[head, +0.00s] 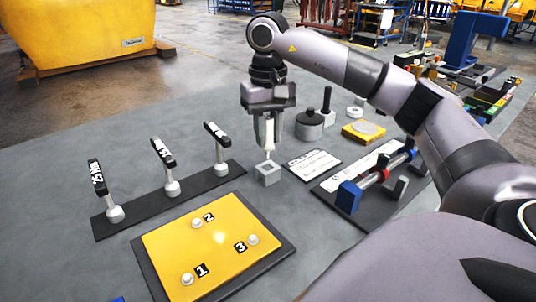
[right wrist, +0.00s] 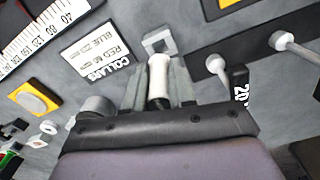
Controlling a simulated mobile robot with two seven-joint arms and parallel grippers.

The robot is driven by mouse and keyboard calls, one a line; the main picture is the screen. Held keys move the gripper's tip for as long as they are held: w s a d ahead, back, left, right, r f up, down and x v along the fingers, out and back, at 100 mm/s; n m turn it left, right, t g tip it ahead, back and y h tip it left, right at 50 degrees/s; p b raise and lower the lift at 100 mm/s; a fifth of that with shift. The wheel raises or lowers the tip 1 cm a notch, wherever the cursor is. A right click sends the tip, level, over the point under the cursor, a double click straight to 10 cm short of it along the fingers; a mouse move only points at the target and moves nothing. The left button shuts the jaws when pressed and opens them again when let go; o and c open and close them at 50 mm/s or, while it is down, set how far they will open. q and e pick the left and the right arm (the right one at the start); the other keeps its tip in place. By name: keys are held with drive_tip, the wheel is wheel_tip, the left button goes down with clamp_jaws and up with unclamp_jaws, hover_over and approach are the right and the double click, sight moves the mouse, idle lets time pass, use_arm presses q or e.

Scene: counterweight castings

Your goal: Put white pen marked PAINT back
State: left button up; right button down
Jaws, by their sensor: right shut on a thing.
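The white pen (head: 268,134) is upright in my right gripper (head: 267,140), which is shut on it, with its narrow tip pointing down. The tip is just above a small grey square holder block (head: 267,175) on the table; I cannot tell whether it has entered the opening. The right wrist view also shows the white pen (right wrist: 159,76) between the fingers and the square holder (right wrist: 159,41) beyond it. No PAINT marking is readable on the pen. My left gripper is not in view.
Left of the holder, a black strip (head: 143,203) carries three posts with black labelled heads. A yellow numbered plate (head: 222,253) lies in front. At right are a COLLARS card (head: 312,164), a fixture with a blue block (head: 348,197), and a dark round weight (head: 309,126).

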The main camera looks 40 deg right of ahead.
sight(267, 145)
drive_tip(key=shift+f, duration=2.35)
drive_tip(key=shift+f, duration=0.3)
drive_tip(key=c, duration=0.9)
unclamp_jaws()
drive_tip(key=shift+r, duration=0.1)
drive_tip(key=shift+c, duration=0.2)
drive_tip(key=shift+r, duration=0.45)
wheel_tip(267, 145, up, 10)
drive_tip(key=shift+r+p, duration=0.1)
drive_tip(key=shift+p, duration=0.45)
drive_tip(key=shift+r+p, duration=0.3)
drive_tip(key=shift+r, duration=0.4)
